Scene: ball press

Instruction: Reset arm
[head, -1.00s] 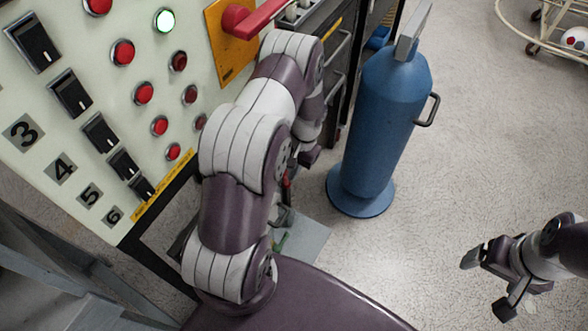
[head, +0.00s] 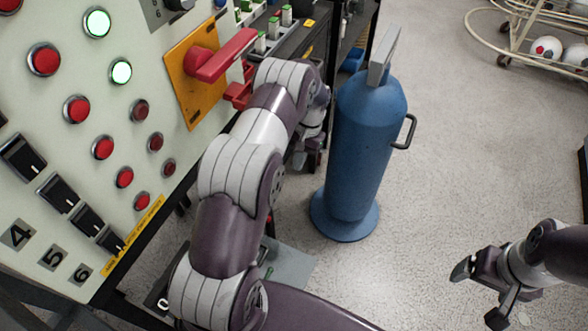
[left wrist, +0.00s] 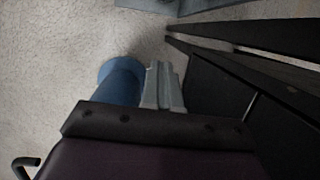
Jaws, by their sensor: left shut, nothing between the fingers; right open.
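My left arm rises from the bottom of the head view and bends up past the control panel (head: 60,130). Its hand is largely hidden behind the forearm in that view. In the left wrist view my left gripper (left wrist: 161,75) is shut and empty, with its fingers together and the floor beyond. My right gripper (head: 480,293) is open and empty over bare floor at the lower right of the head view.
A red lever (head: 226,55) on a yellow plate (head: 190,95) sits beside my left arm. A blue cylinder (head: 360,150) stands to its right and also shows in the left wrist view (left wrist: 122,82). A cart (head: 520,45) with balls stands far right. Floor between is clear.

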